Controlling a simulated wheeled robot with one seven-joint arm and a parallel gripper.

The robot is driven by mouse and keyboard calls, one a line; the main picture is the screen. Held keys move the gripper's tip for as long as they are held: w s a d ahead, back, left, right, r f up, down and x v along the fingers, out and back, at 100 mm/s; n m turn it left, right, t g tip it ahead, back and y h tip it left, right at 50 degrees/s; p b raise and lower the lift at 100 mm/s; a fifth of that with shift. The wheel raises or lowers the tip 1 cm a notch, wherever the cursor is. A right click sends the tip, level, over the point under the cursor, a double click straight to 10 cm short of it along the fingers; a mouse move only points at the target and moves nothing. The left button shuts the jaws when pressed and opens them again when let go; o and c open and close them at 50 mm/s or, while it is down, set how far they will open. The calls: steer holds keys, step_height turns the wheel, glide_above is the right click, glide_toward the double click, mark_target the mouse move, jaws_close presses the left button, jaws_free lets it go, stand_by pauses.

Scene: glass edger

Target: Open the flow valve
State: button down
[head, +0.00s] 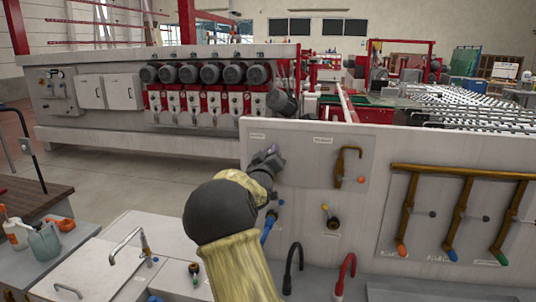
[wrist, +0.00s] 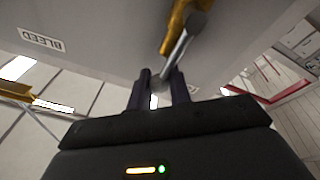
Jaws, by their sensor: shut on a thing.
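My gripper (head: 269,160) is at the left part of the pale upright panel (head: 300,180), under a small label (head: 257,135) too small to read. The wrist view shows its two dark fingers (wrist: 160,84) closed around the end of a grey metal valve lever (wrist: 175,45). The lever runs slanted up to a brass pipe (wrist: 180,15) on the panel. I take this to be the flow valve. In the head view my gripper and arm hide most of this valve. A blue hose (head: 267,228) hangs below it.
A brass pipe with an orange end (head: 341,170) is to the right, near a label that reads BLEED in the wrist view (wrist: 40,40). A yellow-handled valve (head: 331,217) sits below it. Black (head: 291,265) and red (head: 344,272) hoses rise in front.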

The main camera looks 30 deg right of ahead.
steer(key=shift+f, duration=0.45)
steer(key=c, duration=1.5)
jaws_free()
steer(key=shift+o, duration=0.8)
steer(key=shift+r, duration=0.25)
steer(key=b+v, duration=0.5)
steer(key=v, duration=1.2)
steer(key=shift+s+a, duration=0.2)
